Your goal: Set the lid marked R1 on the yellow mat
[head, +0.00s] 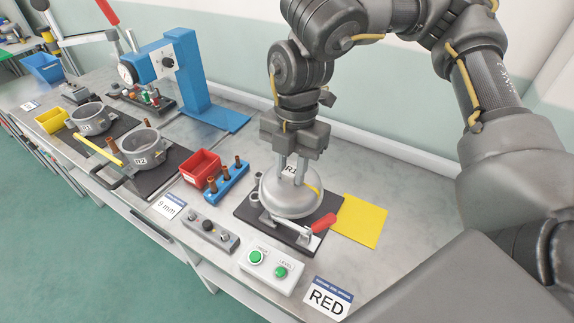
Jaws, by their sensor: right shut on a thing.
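The lid marked R1 (290,196) is a grey dome with an R-label near its top, partly hidden by the fingers. It is at the black fixture plate (250,214) with the red-handled clamp (323,222). I cannot tell whether it rests there or is slightly raised. My right gripper (294,180) points straight down and is shut on the top of the lid. The yellow mat (361,222) lies flat and bare on the bench just right of the fixture. My left gripper is not in view.
Left of the fixture stand a blue rack with copper-coloured pieces (228,182) and a red bin (201,168). In front are a box with two green buttons (268,270) and a RED sign (328,298). A pot marked R2 (143,148) and a blue press (195,80) stand farther left.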

